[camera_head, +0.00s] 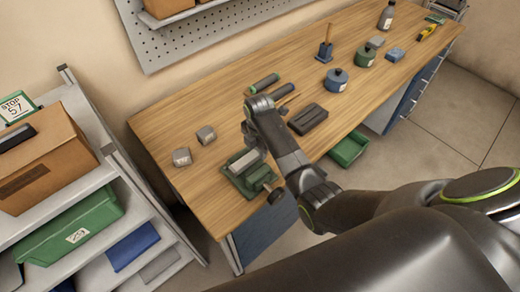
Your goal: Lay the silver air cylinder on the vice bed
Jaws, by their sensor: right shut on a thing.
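The green vice (258,184) stands near the front edge of the workbench. The silver air cylinder (244,162) appears as a pale grey bar lying lengthwise at the top of the vice, between its green parts. Whether it rests fully on the bed cannot be told. My right gripper (250,140) is just above and behind the cylinder, pointing down and shut on it. Its fingertips are small and partly hidden by my own wrist. My left gripper is not in view.
Two grey blocks (182,157) lie left of the vice. A dark tray (308,119), a green-black cylinder (264,83) and blue and green reels (336,80) lie beyond my wrist. A shelf rack with a cardboard box (45,160) stands left. A green bin (349,148) is below the bench.

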